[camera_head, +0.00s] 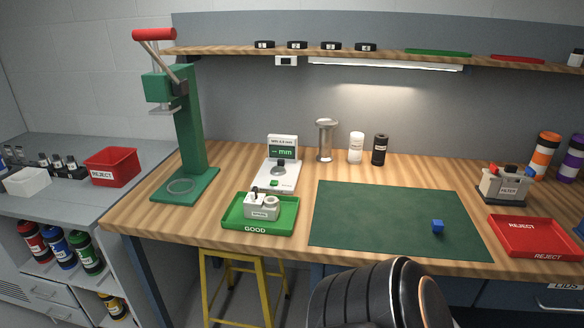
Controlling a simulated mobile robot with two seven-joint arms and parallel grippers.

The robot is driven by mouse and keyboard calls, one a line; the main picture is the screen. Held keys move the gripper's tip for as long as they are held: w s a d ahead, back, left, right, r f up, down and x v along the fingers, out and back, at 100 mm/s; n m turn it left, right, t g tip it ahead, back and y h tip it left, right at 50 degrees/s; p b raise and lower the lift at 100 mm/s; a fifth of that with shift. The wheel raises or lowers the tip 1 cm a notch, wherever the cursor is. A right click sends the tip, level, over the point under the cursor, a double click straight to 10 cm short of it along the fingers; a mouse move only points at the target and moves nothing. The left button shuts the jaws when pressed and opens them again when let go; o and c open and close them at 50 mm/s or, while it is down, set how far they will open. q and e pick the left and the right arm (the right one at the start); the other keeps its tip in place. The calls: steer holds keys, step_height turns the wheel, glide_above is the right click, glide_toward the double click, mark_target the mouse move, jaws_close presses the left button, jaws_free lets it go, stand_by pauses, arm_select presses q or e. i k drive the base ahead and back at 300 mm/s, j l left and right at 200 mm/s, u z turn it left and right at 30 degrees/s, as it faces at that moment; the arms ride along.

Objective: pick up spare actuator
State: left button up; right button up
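No part in view is plainly labelled as the spare actuator. Neither of my grippers is in view, and nothing is seen touching the block or the holder.
A green press (190,130) stands at the left and a gauge (281,170) behind the GOOD tray. A red REJECT tray (533,237) lies at the right front. Most of the mat is clear. A black ribbed shape at the bottom centre is unidentified.

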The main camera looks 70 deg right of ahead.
mark_target(265, 208)
steer(key=z, duration=2)
